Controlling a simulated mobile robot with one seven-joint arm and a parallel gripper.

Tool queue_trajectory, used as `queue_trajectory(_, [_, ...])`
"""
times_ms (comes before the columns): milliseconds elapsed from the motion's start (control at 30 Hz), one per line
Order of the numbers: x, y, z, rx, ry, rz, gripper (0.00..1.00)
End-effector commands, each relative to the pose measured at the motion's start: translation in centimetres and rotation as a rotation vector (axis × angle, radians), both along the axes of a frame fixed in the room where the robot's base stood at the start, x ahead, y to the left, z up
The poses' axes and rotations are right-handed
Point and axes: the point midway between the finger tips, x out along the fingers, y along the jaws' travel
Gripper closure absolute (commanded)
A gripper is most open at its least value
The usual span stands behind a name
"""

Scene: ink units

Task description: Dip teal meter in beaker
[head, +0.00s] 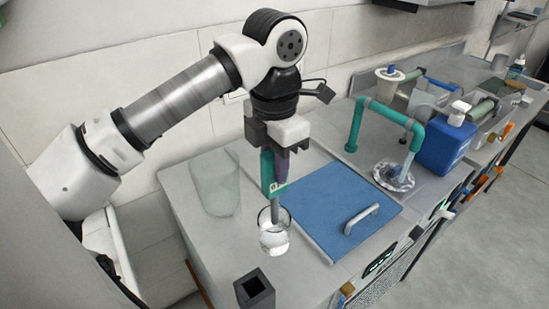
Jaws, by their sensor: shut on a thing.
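My gripper (281,160) points down above the left part of the counter. It is shut on the teal meter (267,172), which hangs upright with a grey lower shaft. The beaker (273,238) is a small clear glass with clear liquid, standing on the counter below the gripper. The meter's lower end reaches the beaker's mouth and overlaps it in the head view. I cannot tell for certain whether the tip touches the liquid.
A larger clear glass vessel (216,184) stands left of the beaker. A dark square holder (254,290) is in front. A blue panel with a handle (325,205) lies to the right.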

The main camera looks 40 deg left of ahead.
Motion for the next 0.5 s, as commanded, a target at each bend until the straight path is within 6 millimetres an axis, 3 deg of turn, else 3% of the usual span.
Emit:
queue_trajectory(33, [0.0, 0.0, -1.0, 0.0, 0.0, 0.0, 1.0])
queue_trajectory(500, [0.0, 0.0, -5.2, 0.0, 0.0, 0.001, 1.0])
